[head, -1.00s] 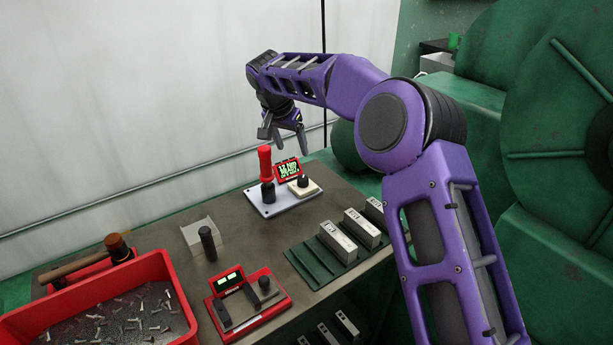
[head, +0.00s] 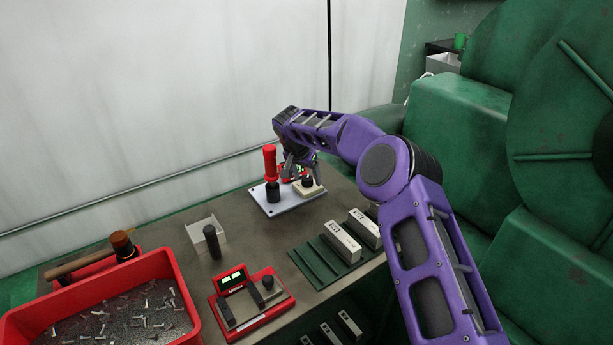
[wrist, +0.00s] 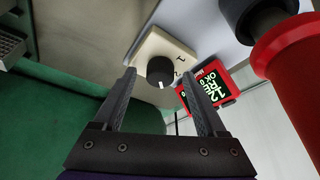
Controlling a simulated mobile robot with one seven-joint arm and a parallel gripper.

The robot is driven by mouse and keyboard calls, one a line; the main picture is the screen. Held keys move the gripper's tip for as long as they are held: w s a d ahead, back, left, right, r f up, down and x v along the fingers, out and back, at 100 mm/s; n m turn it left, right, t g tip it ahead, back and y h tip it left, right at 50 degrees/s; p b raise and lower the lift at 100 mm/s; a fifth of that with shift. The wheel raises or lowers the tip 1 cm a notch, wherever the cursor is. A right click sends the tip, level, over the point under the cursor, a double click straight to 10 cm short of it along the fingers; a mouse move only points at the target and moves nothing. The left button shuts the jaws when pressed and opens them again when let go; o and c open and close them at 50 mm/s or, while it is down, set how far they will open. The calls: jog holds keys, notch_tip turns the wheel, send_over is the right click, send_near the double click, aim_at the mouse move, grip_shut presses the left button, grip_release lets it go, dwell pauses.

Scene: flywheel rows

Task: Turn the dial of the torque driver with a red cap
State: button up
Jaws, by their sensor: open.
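The torque driver (head: 270,168) is red with a dark lower end and stands upright on a light plate (head: 275,208). Its red body also fills the right of the wrist view (wrist: 295,75). Beside it on the plate is a cream block with a black dial (head: 307,182); in the wrist view the dial (wrist: 160,72) has a white mark. A red display (wrist: 211,88) with lit text sits between driver and dial. My gripper (head: 301,170) is open above the dial. In the wrist view its fingertips frame the dial; contact cannot be told.
A red gauge stand (head: 250,305) is in the front middle, with a green rack of grey blocks (head: 343,241) to its right. A red bin of screws (head: 100,310), a hammer (head: 95,260) and a black cylinder (head: 212,242) are left. Green machinery (head: 455,130) stands right.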

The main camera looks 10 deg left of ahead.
grip_shut()
jog(key=shift+f+m+b, duration=0.15)
jog(key=shift+m+b, duration=0.2)
jog(key=shift+m, duration=0.05)
jog(key=shift+m+h, duration=0.6)
jog(key=shift+m, duration=0.6)
grip_release()
jog(key=shift+a, duration=0.1)
